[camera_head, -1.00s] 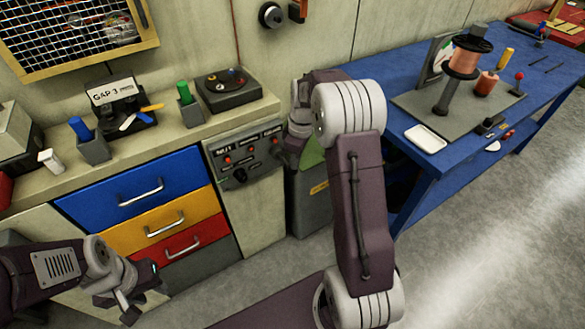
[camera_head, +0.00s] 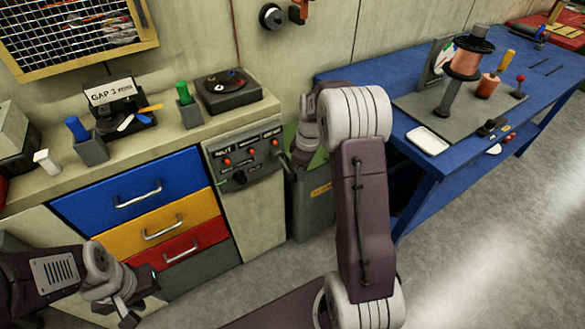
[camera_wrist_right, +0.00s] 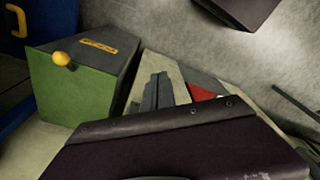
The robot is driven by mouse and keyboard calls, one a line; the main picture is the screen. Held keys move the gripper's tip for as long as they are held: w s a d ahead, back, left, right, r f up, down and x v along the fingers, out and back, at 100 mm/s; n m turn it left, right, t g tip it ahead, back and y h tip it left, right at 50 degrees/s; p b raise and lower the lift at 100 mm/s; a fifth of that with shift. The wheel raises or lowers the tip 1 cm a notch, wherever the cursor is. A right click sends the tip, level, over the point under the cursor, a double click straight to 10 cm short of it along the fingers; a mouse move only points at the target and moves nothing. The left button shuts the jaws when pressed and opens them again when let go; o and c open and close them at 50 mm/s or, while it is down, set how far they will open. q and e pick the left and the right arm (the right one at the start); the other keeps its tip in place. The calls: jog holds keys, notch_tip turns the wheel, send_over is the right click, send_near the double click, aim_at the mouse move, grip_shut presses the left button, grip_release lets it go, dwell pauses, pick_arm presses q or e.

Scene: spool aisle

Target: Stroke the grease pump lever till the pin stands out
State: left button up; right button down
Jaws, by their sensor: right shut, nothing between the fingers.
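A control panel (camera_head: 243,160) with red lights and a dark knob is on the front of the cabinet. A grey box with a green face (camera_head: 311,195) stands right of the cabinet, partly hidden by my right arm. In the right wrist view the green face (camera_wrist_right: 75,95) carries a yellow ball (camera_wrist_right: 62,58). I cannot tell whether that ball belongs to the pump lever, and I make out no pin. My right gripper (camera_head: 298,164) is shut and empty between the panel and the box, partly hidden. My left gripper (camera_head: 140,299) is open and empty before the drawers.
Blue, yellow and red drawers (camera_head: 128,190) face me below the bench top (camera_head: 140,145). A blue table (camera_head: 430,180) stands at the right, with a copper spool stand (camera_head: 466,60) and a white tray (camera_head: 428,140). The floor at the lower right is clear.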

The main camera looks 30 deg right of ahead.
jog(key=shift+s+d+r, duration=0.15)
jog(key=shift+s+d, duration=0.2)
jog(key=shift+r, duration=0.1)
notch_tip(320, 180, up, 9)
jog(key=p, duration=0.2)
jog(key=shift+s+d, duration=0.3)
jog(key=shift+s, duration=0.05)
dwell(0.7)
